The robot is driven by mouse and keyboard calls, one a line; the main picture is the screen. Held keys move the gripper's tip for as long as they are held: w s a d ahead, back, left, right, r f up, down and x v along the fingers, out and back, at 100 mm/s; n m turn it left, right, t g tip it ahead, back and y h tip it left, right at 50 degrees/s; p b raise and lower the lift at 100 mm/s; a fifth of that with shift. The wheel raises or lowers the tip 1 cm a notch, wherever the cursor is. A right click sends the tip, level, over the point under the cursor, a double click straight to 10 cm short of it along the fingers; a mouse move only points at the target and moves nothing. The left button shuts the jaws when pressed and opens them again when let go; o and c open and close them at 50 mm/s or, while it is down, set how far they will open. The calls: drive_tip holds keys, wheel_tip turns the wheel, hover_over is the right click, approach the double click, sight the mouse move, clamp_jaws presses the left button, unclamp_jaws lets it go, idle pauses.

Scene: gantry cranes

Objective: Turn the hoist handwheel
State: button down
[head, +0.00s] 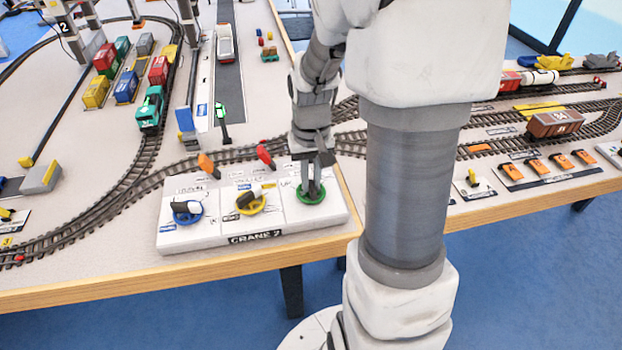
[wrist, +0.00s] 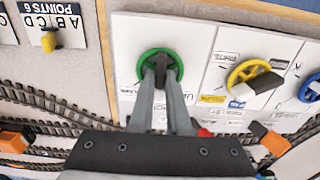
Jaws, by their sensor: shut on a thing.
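The CRANE 2 panel (head: 225,238) is a white box at the table's front edge with three handwheels. The blue handwheel (head: 187,219) is at left, the yellow one (head: 247,211) in the middle and the green one (head: 312,201) at right. My gripper (head: 314,186) points down at the green wheel. In the wrist view, its two fingers (wrist: 167,72) are shut on the dark grip of the green handwheel (wrist: 141,69). The yellow wheel (wrist: 232,78) and blue wheel (wrist: 302,92) are free. The green wheel's label is partly hidden, so I cannot tell which wheel is the hoist.
Orange (head: 208,164) and red (head: 265,155) levers stand just behind the panel. Model tracks run behind it, with a green locomotive (head: 150,108) at left and a brown wagon (head: 554,123) at right. Several orange switches (head: 511,171) line the table's right front.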

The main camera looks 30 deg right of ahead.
sight(311, 183)
drive_tip(key=m+p, duration=0.2)
drive_tip(key=m, duration=0.3)
drive_tip(key=shift+r, duration=0.15)
drive_tip(key=shift+m+p, duration=0.8)
drive_tip(key=shift+m, duration=1.3)
drive_tip(key=c, duration=0.9)
unclamp_jaws()
wheel_tip(311, 183, up, 17)
drive_tip(key=p, duration=0.4)
drive_tip(key=shift+r, duration=0.1)
